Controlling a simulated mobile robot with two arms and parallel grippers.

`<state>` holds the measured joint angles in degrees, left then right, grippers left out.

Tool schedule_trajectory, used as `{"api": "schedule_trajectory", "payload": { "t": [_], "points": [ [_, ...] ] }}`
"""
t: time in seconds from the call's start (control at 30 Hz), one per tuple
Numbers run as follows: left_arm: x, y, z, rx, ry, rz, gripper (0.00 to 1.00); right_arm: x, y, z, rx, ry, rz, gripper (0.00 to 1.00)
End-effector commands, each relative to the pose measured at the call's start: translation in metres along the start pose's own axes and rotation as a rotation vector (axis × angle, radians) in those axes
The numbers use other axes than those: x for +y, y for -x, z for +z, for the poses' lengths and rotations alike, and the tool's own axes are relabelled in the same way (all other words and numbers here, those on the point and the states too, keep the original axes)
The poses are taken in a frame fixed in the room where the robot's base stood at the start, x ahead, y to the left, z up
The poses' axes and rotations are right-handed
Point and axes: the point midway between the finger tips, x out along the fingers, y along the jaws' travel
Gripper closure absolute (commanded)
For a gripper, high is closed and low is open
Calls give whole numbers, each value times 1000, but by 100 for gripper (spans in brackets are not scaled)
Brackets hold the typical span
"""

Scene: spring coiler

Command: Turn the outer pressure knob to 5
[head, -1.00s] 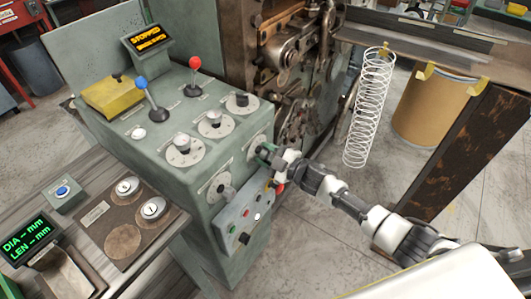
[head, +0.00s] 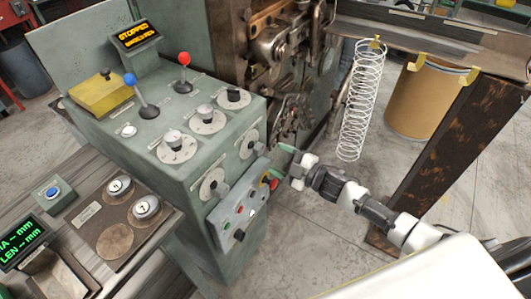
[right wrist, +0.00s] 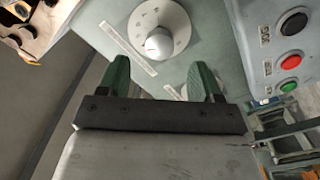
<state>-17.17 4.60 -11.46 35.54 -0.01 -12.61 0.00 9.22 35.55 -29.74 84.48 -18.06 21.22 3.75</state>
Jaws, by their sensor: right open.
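The green-grey console has two dial knobs on its front face, a right one (head: 248,143) and a lower-left one (head: 213,185). Their labels are too small to read, so I cannot tell which is the outer pressure knob. My right gripper (head: 279,162) is open and empty, just off the front face near the right knob. In the right wrist view its green fingers (right wrist: 160,80) stand apart. A pale round knob on a white dial (right wrist: 160,38) lies beyond the fingertips. Another dial shows partly between the fingers. My left gripper is not in view.
A button panel (head: 237,211) juts out below the front knobs, close to my right gripper. Several dials and two levers, blue (head: 129,79) and red (head: 184,58), stand on the console top. A wire spring (head: 360,100) hangs at right. The display (head: 138,33) reads STOPPED.

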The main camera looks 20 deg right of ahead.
Motion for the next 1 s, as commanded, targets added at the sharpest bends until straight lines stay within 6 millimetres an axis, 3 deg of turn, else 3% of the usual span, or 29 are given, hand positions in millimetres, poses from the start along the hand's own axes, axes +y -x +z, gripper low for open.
{"api": "schedule_trajectory", "payload": {
  "t": [0.1, 0.3, 0.83, 0.93, 1.0],
  "points": [
    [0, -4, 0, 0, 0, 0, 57, -2, 21, 1, -1, -1, -2, 35],
    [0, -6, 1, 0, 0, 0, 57, 0, 35, 0, 1, 1, 0, 35],
    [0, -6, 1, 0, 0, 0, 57, 0, 36, 1, -2, -2, 1, 35],
    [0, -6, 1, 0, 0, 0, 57, -10, 39, 15, -50, -33, 7, 35],
    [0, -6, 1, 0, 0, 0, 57, -26, 46, 37, -127, -83, 15, 35]
  ]
}}
